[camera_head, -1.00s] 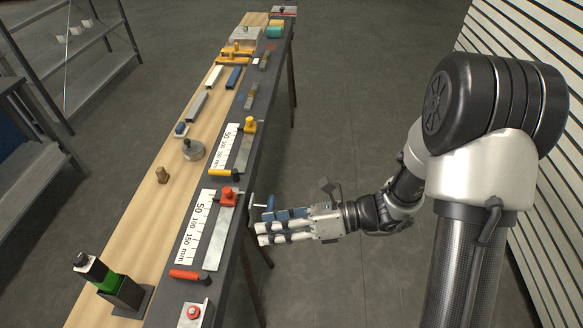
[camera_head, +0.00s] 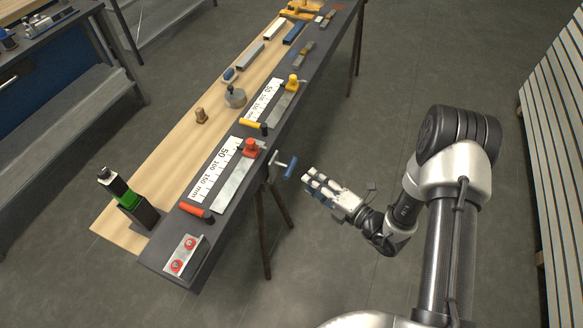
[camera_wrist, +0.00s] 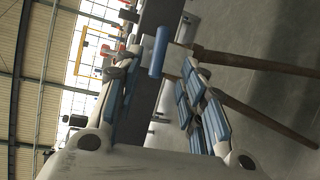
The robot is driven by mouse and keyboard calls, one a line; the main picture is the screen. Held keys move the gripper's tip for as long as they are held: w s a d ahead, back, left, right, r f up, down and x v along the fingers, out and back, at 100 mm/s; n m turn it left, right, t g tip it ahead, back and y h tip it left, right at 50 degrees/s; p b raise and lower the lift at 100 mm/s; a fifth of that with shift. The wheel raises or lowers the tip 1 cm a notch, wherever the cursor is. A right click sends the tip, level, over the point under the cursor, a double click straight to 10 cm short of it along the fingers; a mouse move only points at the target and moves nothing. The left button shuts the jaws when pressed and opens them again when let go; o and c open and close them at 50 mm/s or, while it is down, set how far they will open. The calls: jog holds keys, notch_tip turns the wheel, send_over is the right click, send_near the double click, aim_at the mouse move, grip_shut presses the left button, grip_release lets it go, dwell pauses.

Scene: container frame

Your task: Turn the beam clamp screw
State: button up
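The beam clamp screw (camera_head: 280,164) sticks out from the long bench's near edge, with a blue bar handle (camera_head: 290,167) at its outer end. In the wrist view the blue handle (camera_wrist: 158,52) lies ahead, between the lines of my fingers. My gripper (camera_head: 308,179) is to the right of the handle and a little lower in the picture, with a gap between them. Its blue-padded fingers are spread and empty in the wrist view (camera_wrist: 155,85). The clamp body under the bench edge is mostly hidden.
Dark bench legs (camera_head: 263,235) stand below the clamp.

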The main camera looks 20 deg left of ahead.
aim_at(291, 164)
jog(key=b+x, duration=0.2)
jog(key=x, duration=0.8)
jog(key=shift+w+a, duration=0.1)
jog(key=shift+a, duration=0.05)
grip_shut()
